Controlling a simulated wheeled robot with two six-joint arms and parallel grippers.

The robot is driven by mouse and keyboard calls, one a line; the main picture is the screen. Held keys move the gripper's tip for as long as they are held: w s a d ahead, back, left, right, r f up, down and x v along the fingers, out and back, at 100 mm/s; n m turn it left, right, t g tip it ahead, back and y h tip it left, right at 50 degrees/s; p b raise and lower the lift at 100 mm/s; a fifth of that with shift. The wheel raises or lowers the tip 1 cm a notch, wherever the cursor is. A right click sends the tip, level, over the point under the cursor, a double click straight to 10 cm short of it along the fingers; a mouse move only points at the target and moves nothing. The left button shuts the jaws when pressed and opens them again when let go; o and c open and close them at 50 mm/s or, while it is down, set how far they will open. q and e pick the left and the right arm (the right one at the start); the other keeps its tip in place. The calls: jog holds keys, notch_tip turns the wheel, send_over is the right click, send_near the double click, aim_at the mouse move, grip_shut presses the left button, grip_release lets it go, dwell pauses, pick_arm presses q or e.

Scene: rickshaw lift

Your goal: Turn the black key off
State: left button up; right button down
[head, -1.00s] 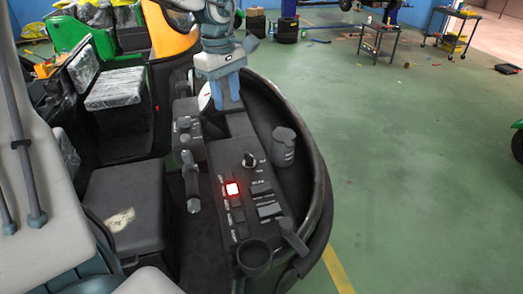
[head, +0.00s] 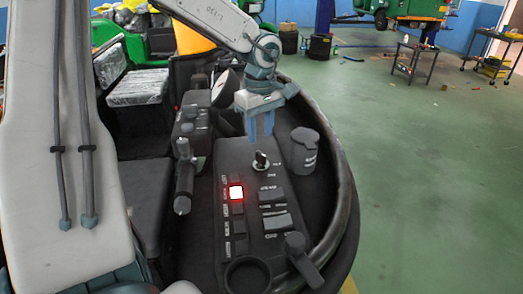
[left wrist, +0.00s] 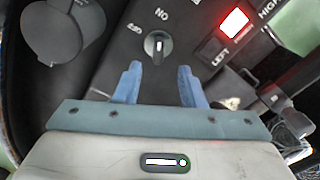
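The black key (head: 261,161) sits in a round switch on the dark control panel (head: 236,157). In the left wrist view the key (left wrist: 157,46) stands roughly upright in the picture, in line with the "ON" mark, with the "OFF" mark to its left. My left gripper (head: 262,138) points down just behind the key in the head view. In the left wrist view my left gripper (left wrist: 160,84) is open, its two blue fingers apart and empty, with the key ahead of the gap between them. My right gripper is not in view.
A red lit button (head: 236,192) is left of the key, among several switches. A dark capped container (head: 304,150) stands to its right. A lever (head: 300,258) and a round cup holder (head: 247,277) are nearer. A grip handle (head: 184,188) stands to the left.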

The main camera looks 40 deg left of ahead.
aim_at(261, 153)
pick_arm(q)
notch_tip(261, 153, down, 5)
jog(key=shift+w+a+p, duration=0.1)
jog(key=shift+w+p, duration=0.05)
jog(key=shift+p, duration=0.2)
jog(key=shift+f, duration=0.9)
jog(key=c, duration=0.6)
grip_shut()
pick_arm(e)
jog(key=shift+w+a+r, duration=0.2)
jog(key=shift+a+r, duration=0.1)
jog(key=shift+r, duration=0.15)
